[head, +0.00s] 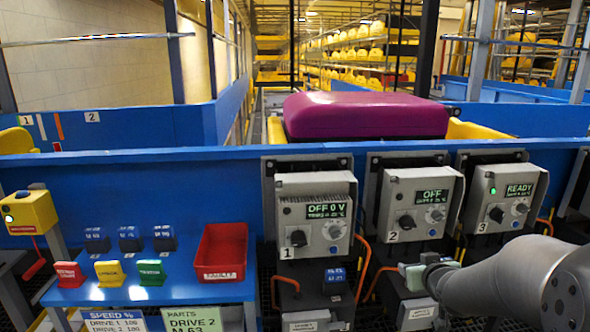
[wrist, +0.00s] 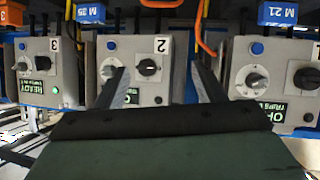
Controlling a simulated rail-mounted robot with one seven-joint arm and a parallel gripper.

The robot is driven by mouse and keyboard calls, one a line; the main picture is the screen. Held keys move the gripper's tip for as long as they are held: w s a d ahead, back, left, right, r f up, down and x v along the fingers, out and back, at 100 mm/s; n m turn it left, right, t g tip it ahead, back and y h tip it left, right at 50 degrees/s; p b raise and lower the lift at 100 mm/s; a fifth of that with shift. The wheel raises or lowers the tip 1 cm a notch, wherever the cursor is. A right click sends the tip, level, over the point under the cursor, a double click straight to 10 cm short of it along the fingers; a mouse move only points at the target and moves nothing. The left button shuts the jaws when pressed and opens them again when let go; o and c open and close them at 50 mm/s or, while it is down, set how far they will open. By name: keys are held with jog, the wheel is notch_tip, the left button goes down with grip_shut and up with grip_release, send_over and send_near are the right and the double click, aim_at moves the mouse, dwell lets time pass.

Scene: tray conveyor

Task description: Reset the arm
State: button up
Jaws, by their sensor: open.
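My gripper (head: 412,277) is at the lower right of the head view, in front of the area below drive box 2. In the wrist view, which is upside down, its two fingers (wrist: 160,72) are spread with nothing between them. Drive box 2 (wrist: 145,48) lies beyond the gap, and its dark knob shows between the fingers. My arm reaches in from the right edge. In the head view, box 1 (head: 318,240) reads OFF 0 V, box 2 (head: 419,180) reads OFF, and box 3 (head: 503,180) reads READY with a green light.
A blue shelf holds several blue modules (head: 131,238), coloured tags (head: 110,273) and a red bin (head: 221,250). Orange cables (head: 363,270) hang beside the boxes. Blue modules M 35 (wrist: 89,13) and M 21 (wrist: 278,14) show below the boxes. A purple case (head: 365,115) sits behind the blue wall.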

jog(key=s+a+r+g+p, duration=0.3)
jog(key=s+a+g+p, duration=0.1)
jog(key=s, duration=0.6)
jog(key=s+a+r+g+y+p, duration=0.1)
jog(key=s+a+r+g+p, duration=0.3)
jog(key=s+a, duration=0.3)
jog(key=s+a+r+g+p, duration=0.4)
jog(key=s+a+p, duration=0.1)
jog(key=s, duration=0.7)
jog(key=shift+s+a+y+p, duration=0.35)
jog(key=shift+s+a+y, duration=0.05)
jog(key=shift+a, duration=0.3)
